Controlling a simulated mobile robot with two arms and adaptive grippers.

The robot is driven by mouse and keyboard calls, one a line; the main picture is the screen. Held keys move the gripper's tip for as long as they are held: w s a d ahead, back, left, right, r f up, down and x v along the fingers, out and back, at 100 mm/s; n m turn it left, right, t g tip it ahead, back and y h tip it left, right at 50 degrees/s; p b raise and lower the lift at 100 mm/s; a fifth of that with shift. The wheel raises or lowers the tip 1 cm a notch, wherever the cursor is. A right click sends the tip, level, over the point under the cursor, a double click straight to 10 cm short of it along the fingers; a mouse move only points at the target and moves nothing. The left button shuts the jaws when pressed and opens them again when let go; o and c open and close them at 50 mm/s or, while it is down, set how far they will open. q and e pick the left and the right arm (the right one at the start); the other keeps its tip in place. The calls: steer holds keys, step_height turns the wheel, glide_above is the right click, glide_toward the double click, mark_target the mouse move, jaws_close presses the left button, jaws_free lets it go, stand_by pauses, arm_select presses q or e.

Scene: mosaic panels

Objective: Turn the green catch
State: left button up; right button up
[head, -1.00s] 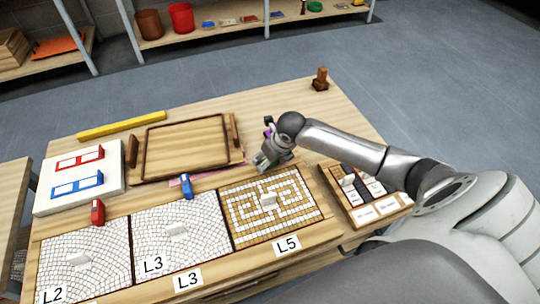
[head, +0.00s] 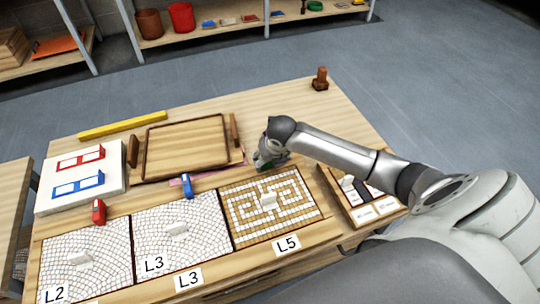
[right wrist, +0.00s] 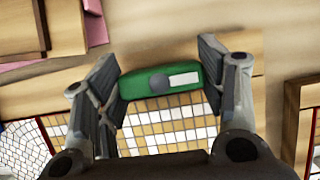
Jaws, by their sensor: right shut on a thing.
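The green catch (right wrist: 160,82) is a small green block with a grey round pivot and a white mark. It lies at the far edge of the tan-and-white mosaic panel L5 (head: 237,222), which also shows in the right wrist view (right wrist: 170,127). My right gripper (right wrist: 160,85) has one finger at each end of the catch and is shut on it. In the head view my right gripper (head: 266,163) mostly hides the catch. My left gripper is not in view.
A red catch (head: 99,211) and a blue catch (head: 187,186) sit at the other panels, L2 and L3. A wooden tray (head: 146,155) lies behind them. A tile box (head: 345,209) stands at right. A brown stamp-like piece (head: 320,80) stands at the back corner.

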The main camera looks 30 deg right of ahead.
steer(key=o, duration=1)
steer(key=v, duration=1.2)
